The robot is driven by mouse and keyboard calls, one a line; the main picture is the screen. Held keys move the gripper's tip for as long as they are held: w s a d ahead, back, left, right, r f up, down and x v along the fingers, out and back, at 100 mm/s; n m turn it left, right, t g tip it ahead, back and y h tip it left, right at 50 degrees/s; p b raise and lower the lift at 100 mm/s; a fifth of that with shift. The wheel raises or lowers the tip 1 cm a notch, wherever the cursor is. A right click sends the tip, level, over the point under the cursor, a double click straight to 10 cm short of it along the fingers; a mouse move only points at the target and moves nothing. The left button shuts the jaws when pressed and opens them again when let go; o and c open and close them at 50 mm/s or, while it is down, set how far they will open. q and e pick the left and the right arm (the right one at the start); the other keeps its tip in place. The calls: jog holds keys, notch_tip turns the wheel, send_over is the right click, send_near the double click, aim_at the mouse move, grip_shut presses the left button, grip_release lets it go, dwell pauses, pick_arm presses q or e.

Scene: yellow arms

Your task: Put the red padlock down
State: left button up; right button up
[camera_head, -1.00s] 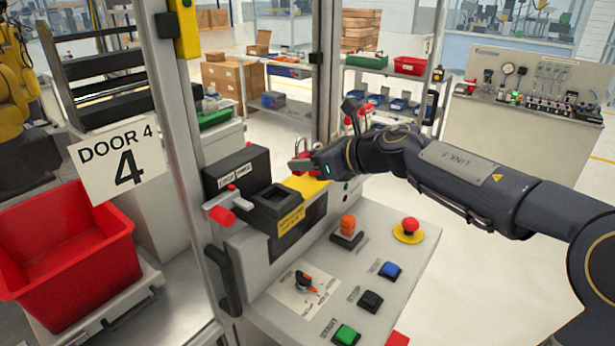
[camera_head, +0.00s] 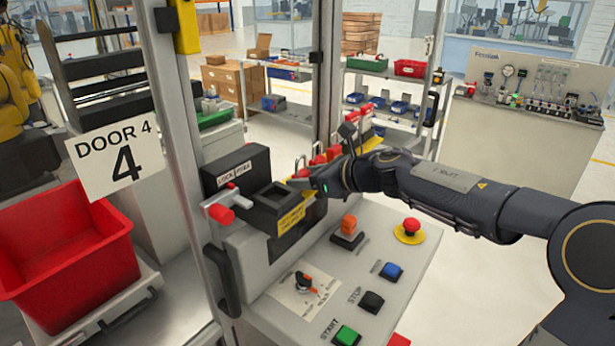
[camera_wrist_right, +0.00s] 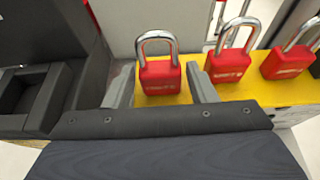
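A red padlock (camera_wrist_right: 160,77) with a silver shackle stands upright on a yellow shelf (camera_wrist_right: 240,92), between the two fingers of my right gripper (camera_wrist_right: 160,88). The fingers are apart, with a narrow gap showing on each side of the padlock's body. In the head view my right gripper (camera_head: 306,184) is low at the yellow shelf, at the near end of a row of red padlocks. It partly hides the padlock (camera_head: 302,171) there. My left gripper is not in view.
More red padlocks (camera_wrist_right: 228,65) stand to the right in the row, the nearest close to the right finger. A black lock box (camera_head: 238,172) is left of the gripper. The control panel (camera_head: 335,268) with buttons and a red emergency stop (camera_head: 411,225) lies in front.

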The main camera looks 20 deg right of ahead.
jog(key=shift+o, duration=0.8)
